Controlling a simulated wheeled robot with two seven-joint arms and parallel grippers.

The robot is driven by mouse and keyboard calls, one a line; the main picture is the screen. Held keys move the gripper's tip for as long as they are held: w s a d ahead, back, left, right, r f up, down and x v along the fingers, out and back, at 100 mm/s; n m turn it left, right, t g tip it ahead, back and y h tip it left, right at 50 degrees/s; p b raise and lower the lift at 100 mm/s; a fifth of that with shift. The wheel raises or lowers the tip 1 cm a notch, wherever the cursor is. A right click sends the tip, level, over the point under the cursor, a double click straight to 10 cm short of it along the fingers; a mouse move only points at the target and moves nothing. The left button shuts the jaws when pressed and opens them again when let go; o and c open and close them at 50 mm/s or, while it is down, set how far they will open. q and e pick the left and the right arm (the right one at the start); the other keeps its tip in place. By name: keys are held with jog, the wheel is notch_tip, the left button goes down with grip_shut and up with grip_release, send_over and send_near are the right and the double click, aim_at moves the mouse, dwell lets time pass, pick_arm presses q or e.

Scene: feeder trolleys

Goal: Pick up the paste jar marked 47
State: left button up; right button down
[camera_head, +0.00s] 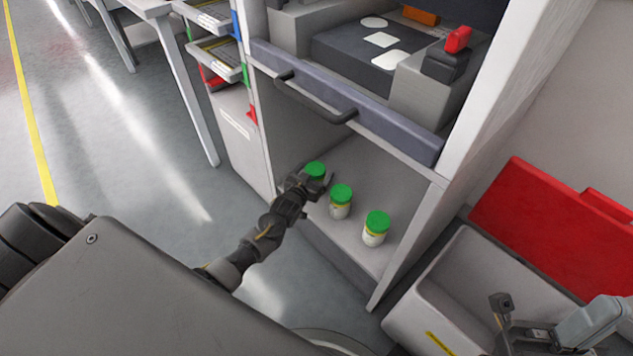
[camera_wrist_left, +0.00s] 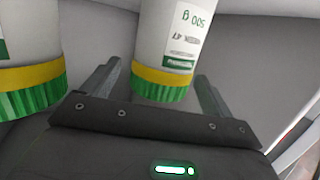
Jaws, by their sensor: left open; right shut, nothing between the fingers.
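Three white jars with green lids and yellow bands stand in a row on the lower shelf: the leftmost jar (camera_head: 316,170), the middle jar (camera_head: 341,203) and the right jar (camera_head: 376,230). My left gripper (camera_head: 316,184) is open at the leftmost jar and partly hides it. In the left wrist view, upside down, this jar (camera_wrist_left: 167,50) stands between the open fingers of the left gripper (camera_wrist_left: 157,82). Its label shows "500 g"; smaller print looks like 47 but is hard to read. Another jar (camera_wrist_left: 30,60) is beside it. My right gripper (camera_head: 505,310) is shut and empty at lower right.
The jars' shelf (camera_head: 375,180) lies below a grey drawer front with a dark handle (camera_head: 315,98). The cabinet's white side wall (camera_head: 420,230) bounds it on the right. A grey bin (camera_head: 460,265) with a red lid (camera_head: 560,225) stands further right.

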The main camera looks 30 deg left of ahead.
pick_arm(q)
jog(key=shift+w+f+b, duration=0.2)
jog(key=shift+w, duration=0.45)
jog(key=shift+w+f+b, duration=0.15)
jog(key=shift+w+f, duration=0.05)
jog(key=shift+w, duration=0.65)
jog(key=shift+a+r, duration=0.1)
jog(key=shift+c, duration=0.4)
jog(key=c, duration=1.4)
